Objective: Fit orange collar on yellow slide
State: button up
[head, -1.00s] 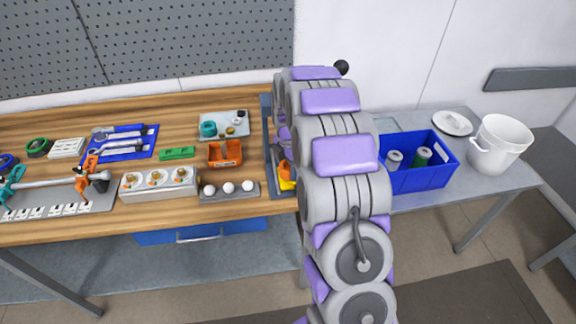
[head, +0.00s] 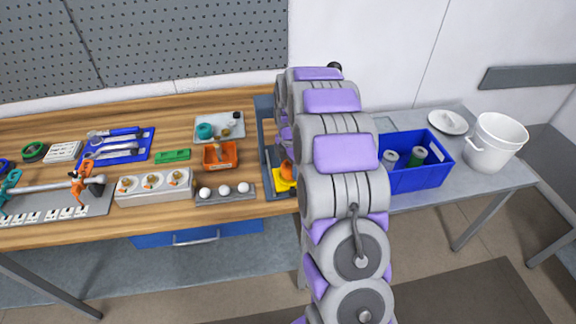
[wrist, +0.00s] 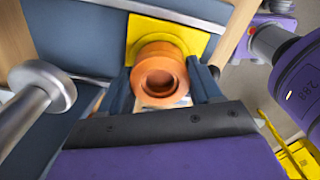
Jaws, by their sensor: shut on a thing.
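The orange collar (wrist: 160,76) is a short ring with a round bore, between the two dark fingers of my gripper (wrist: 162,86) in the wrist view. My gripper is shut on it. The yellow slide (wrist: 147,28) shows as a flat yellow plate directly behind the collar. I cannot tell whether the collar touches it or is apart from it. In the head view, the yellow slide (head: 283,185) and a bit of the orange collar (head: 287,170) show at the left edge of my arm, which hides my gripper.
The slide lies in a blue-grey frame (head: 266,130) at the table's right end. Left of it are an orange tray (head: 220,165), a holder with white balls (head: 225,197) and a grey tray (head: 211,119). A blue bin (head: 420,178) and white bucket (head: 495,145) stand right of my arm.

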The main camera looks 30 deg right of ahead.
jog(key=shift+d, duration=0.25)
jog(key=shift+a, duration=0.2)
jog(key=shift+d+f, duration=0.1)
jog(key=shift+f, duration=0.3)
jog(key=shift+a+p, duration=0.4)
jog(key=shift+p, duration=0.05)
dwell(0.4)
jog(key=shift+f+p, duration=0.3)
jog(key=shift+p, duration=0.2)
dwell(1.2)
jog(key=o, duration=1.4)
jog(key=shift+f+b, duration=0.1)
jog(key=shift+b, duration=0.3)
